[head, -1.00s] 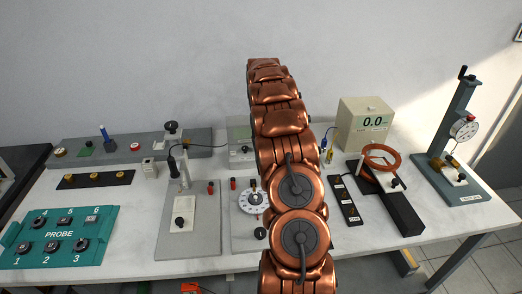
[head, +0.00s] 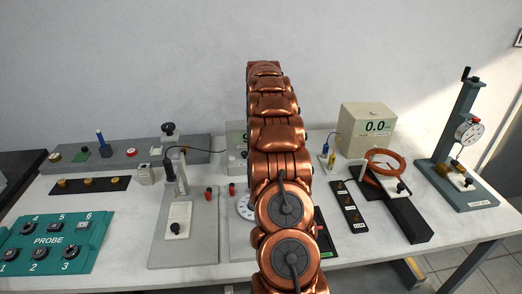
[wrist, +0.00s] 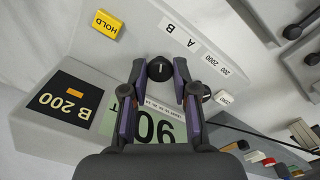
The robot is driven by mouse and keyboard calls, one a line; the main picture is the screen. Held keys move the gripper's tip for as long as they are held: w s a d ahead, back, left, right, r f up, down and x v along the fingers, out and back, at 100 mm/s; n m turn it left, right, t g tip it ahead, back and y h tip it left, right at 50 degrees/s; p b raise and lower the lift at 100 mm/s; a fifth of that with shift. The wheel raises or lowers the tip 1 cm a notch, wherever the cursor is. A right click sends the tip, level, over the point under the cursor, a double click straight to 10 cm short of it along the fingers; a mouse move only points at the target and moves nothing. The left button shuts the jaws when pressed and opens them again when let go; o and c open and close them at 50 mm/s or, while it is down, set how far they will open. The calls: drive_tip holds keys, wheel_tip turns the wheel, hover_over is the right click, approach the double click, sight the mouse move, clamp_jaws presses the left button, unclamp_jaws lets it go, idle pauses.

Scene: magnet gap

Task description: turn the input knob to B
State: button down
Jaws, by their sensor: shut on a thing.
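The input knob (wrist: 160,69) is a small black round knob with a white mark, on the light grey face of a meter (wrist: 225,50). The A and B labels (wrist: 180,35) show beside it, upside down. My gripper (wrist: 165,78) is shut on the knob, one finger at each side. Which letter the white mark points to is too small to tell. A black plate (wrist: 62,101) reads "B 200". A greenish display (wrist: 150,125) with large digits is partly hidden by my fingers. In the head view my arm hides my gripper and most of the meter (head: 236,137).
On the bench are a green probe panel (head: 50,225), a beige 0.0 box (head: 367,135), a copper-coloured ring (head: 384,152) and a gauge stand (head: 458,140).

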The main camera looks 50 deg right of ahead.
idle(0.4)
drive_tip(key=c, duration=0.9)
unclamp_jaws()
drive_tip(key=shift+r, duration=0.1)
wheel_tip(320, 180, up, 12)
drive_tip(key=shift+f, duration=0.2)
drive_tip(key=shift+r, duration=0.1)
